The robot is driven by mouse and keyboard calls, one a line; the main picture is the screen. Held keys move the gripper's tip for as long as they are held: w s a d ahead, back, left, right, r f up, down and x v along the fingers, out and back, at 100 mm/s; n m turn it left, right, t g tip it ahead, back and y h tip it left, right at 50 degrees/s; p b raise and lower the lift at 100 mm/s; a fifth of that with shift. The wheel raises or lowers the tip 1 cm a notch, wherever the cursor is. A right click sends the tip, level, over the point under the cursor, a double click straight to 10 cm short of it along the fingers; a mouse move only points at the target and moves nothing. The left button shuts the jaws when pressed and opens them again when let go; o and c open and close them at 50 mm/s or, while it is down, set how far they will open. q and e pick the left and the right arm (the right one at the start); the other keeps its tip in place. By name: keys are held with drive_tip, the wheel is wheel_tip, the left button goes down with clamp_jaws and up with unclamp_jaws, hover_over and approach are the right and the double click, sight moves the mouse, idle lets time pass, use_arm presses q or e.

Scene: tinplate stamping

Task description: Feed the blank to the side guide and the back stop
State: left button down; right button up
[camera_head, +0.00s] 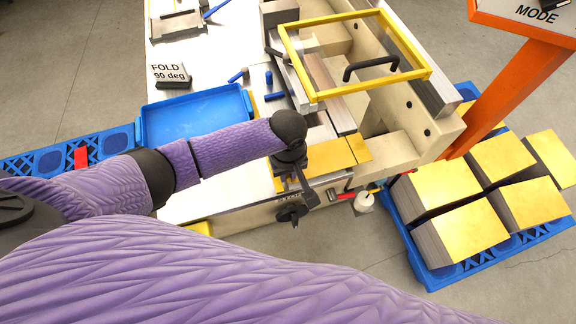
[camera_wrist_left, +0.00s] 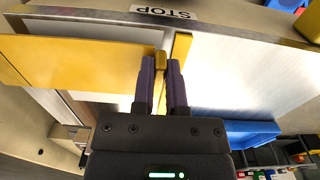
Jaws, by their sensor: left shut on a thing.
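The blank, a flat gold sheet (camera_head: 328,158), lies at the press's front opening; it fills the upper left of the left wrist view (camera_wrist_left: 85,60). My left gripper (camera_wrist_left: 161,75) is shut on the blank's edge. In the head view the gripper (camera_head: 300,180) is at the blank's left end, partly hidden by my wrist. A yellow bar (camera_wrist_left: 181,46) stands just right of the fingers, apart from the blank's held edge. I cannot tell the side guide or the back stop for certain; the blank's far edge is partly under the press. My right gripper is out of view.
The press has a yellow-framed clear guard (camera_head: 430,72) with a black handle. A blue tray (camera_head: 190,115) and loose blue-handled items lie on the white table (camera_head: 215,62). Stacks of gold-topped sheets (camera_head: 455,232) stand on a blue pallet at right, beside an orange post (camera_head: 510,85).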

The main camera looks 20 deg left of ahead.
use_arm(q)
drive_tip(key=shift+f+b, duration=0.35)
drive_tip(key=shift+f, duration=0.55)
drive_tip(key=w+a+b, duration=0.1)
drive_tip(key=w, duration=0.1)
drive_tip(key=w+a+b, duration=0.1)
drive_tip(key=w+a, duration=0.1)
drive_tip(key=w+a+b, duration=0.1)
drive_tip(key=w, duration=0.1)
drive_tip(key=shift+w+a+b, duration=0.3)
drive_tip(key=shift+w+b, duration=0.05)
drive_tip(key=shift+w, duration=0.05)
drive_tip(key=w+a+b, duration=0.1)
drive_tip(key=w+b, duration=0.1)
drive_tip(key=w+a+b, duration=0.2)
drive_tip(key=b, duration=0.1)
drive_tip(key=w+a+b, duration=0.1)
drive_tip(key=w+b, duration=0.1)
drive_tip(key=shift+w+a+f, duration=0.2)
drive_tip(key=shift+w+a, duration=0.05)
drive_tip(key=shift+w+a+r+b, duration=0.2)
drive_tip(key=shift+w+a+b, duration=0.3)
drive_tip(key=shift+b, duration=0.45)
drive_tip(key=shift+w+r, duration=0.1)
drive_tip(key=shift+r, duration=0.05)
drive_tip(key=shift+d+p, duration=0.1)
drive_tip(key=shift+p, duration=0.5)
